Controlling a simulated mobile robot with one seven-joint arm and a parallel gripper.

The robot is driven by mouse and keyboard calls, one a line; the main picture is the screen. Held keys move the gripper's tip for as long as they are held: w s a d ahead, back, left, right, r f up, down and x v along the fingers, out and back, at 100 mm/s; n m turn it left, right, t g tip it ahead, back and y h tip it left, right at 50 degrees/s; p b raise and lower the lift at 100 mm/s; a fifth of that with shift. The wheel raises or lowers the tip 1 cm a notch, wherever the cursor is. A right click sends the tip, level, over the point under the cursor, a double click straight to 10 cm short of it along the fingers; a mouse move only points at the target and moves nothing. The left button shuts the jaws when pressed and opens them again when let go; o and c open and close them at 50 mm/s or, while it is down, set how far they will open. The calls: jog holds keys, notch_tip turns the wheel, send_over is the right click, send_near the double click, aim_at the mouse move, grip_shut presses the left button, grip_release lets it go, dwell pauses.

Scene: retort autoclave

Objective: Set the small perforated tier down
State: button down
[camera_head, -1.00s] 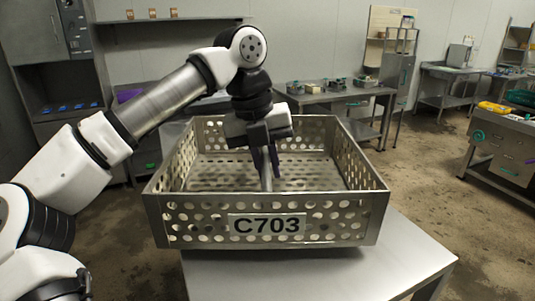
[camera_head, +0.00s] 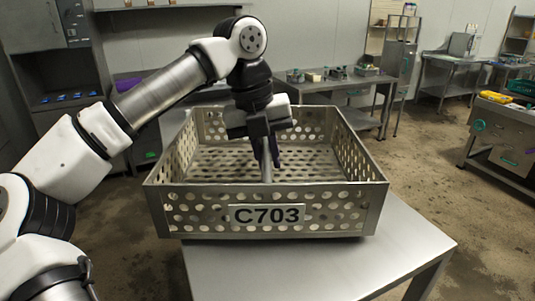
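The perforated tier (camera_head: 335,212) is a square metal basket with round holes in its walls and floor and a C703 plate (camera_head: 267,214) on its front wall. It is level over the near table (camera_head: 310,273). A dark shadow runs under its front edge; I cannot tell whether its bottom touches the tabletop. My gripper (camera_head: 267,160) reaches down inside the tier from above. Its dark fingers are closed around the upright post (camera_head: 266,173) in the middle. The post's top is hidden between the fingers.
Bare tabletop shows in front of the tier and to its right. A bench with small items (camera_head: 330,84) stands behind. Another bench with a yellow item (camera_head: 495,97) is at the right. The wet-looking floor between is open.

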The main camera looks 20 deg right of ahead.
jog(key=shift+f, duration=0.2)
jog(key=c, duration=1.3)
grip_release()
jog(key=shift+c, duration=0.2)
jog(key=v, duration=1.4)
